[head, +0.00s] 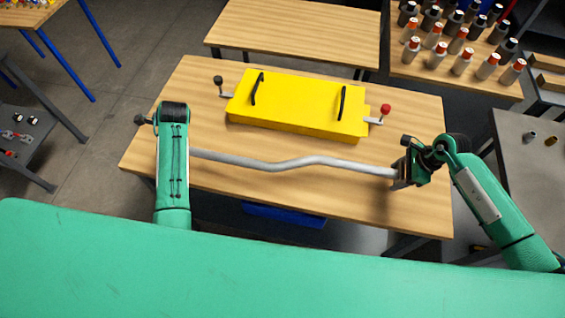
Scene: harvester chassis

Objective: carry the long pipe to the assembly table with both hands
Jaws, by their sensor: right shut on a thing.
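The long grey pipe (290,163), with a bend in its middle, spans between my two arms above the near part of the wooden table (200,88). My right gripper (402,172) is shut on the pipe's right end. The pipe's left end meets my left arm, whose green forearm and dark wrist hide the left gripper's jaws. I cannot tell from this view how high the pipe is above the table top.
A yellow box (300,105) with two black handles and side knobs sits on the table behind the pipe. Another wooden table (290,30) stands behind. A rack of bottles (460,45) is at upper right, and a grey table (535,165) is at right.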

